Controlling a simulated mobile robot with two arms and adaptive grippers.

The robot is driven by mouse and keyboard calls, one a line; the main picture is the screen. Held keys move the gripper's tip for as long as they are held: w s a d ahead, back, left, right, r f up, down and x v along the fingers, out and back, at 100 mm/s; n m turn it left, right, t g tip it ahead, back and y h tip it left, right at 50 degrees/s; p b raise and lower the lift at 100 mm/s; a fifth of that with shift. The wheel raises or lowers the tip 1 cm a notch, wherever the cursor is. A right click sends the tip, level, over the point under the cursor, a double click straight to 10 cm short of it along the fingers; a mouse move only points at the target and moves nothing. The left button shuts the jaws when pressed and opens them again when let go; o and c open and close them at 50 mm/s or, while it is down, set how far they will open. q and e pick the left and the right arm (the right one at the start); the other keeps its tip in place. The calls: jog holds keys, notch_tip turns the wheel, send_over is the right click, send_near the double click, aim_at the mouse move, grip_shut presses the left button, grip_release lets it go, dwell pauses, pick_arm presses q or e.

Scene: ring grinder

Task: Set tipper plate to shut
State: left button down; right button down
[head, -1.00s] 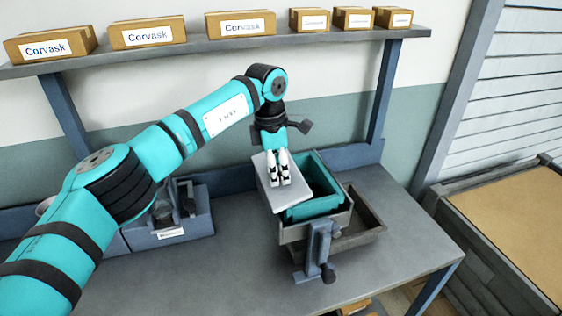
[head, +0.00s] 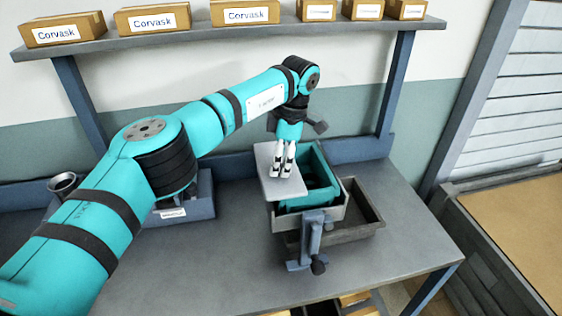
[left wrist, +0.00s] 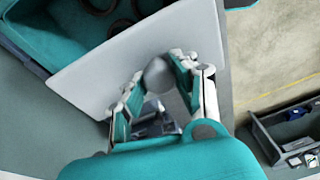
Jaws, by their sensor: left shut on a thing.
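The tipper plate (head: 268,187) is a flat light grey panel beside and partly over the left side of a teal bin (head: 318,172). My left gripper (head: 283,172) reaches down to the plate with its fingers close together. In the left wrist view, the plate (left wrist: 90,72) lies beneath the fingers. They are shut on a round grey knob (left wrist: 157,76) at the plate. The teal bin's inside (left wrist: 35,32) shows at upper left with dark rings (left wrist: 122,24) in it. The plate's hinge is hidden. My right gripper is not in view.
The bin sits in a grey housing (head: 338,212) with a post and dark knob (head: 318,267) in front. A dark tray (head: 365,205) is at its right. A blue-grey holder (head: 190,207) stands left. Boxes (head: 246,12) line the shelf above.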

pick_arm(q)
jog(key=c, duration=1)
grip_release()
jog(key=shift+d+f, duration=0.1)
jog(key=shift+f, duration=0.05)
jog(key=r, duration=0.2)
jog(key=d+r, duration=0.1)
jog(key=r, duration=0.4)
jog(key=shift+w+d+r, duration=0.15)
jog(key=shift+w+r, duration=0.1)
jog(key=shift+w, duration=0.1)
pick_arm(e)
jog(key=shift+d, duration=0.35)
pick_arm(q)
jog(key=shift+f, duration=0.15)
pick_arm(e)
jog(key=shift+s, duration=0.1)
